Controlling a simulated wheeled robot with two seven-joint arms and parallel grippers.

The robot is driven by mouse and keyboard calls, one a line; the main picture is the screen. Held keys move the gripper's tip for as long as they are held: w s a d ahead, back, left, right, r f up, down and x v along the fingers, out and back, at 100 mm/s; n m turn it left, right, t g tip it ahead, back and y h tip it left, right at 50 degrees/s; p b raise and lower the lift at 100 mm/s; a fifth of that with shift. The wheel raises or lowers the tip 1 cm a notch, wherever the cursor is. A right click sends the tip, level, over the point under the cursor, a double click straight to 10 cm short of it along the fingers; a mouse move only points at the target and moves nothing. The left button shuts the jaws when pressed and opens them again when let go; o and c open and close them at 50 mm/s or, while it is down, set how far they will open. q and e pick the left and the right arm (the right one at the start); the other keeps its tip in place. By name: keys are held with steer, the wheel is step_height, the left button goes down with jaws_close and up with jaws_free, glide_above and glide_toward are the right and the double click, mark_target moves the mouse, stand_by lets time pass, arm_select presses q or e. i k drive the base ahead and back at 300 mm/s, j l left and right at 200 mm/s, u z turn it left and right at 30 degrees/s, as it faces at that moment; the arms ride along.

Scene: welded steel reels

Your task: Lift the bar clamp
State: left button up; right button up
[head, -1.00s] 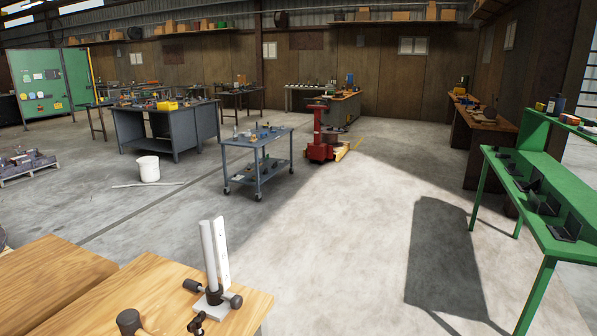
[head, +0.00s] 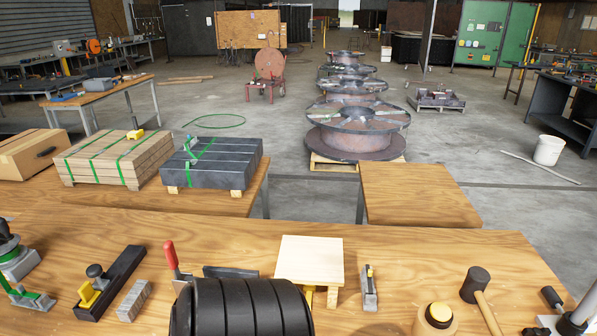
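No clearly complete bar clamp shows. A red-handled tool (head: 171,255) stands behind the left end of a black ribbed cylinder (head: 240,308) on the near wooden bench (head: 420,252). Its lower part is largely hidden, so I cannot tell if it is the bar clamp. A flat dark piece (head: 232,272) shows just behind the cylinder. Neither of my grippers is in view.
The bench also holds a black and yellow tool (head: 110,283), a grey block (head: 134,300), a pale wooden stand (head: 310,260), a small plane-like tool (head: 369,289) and a mallet (head: 477,285). Strapped stacks (head: 212,163) and steel reels (head: 357,130) lie beyond.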

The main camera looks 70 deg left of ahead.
mark_target(170, 252)
steer(key=k+j+u, duration=0.45)
steer(key=l+u, duration=0.1)
steer(key=u, duration=2.2)
steer(key=k+z, duration=0.1)
steer(key=z, duration=0.5)
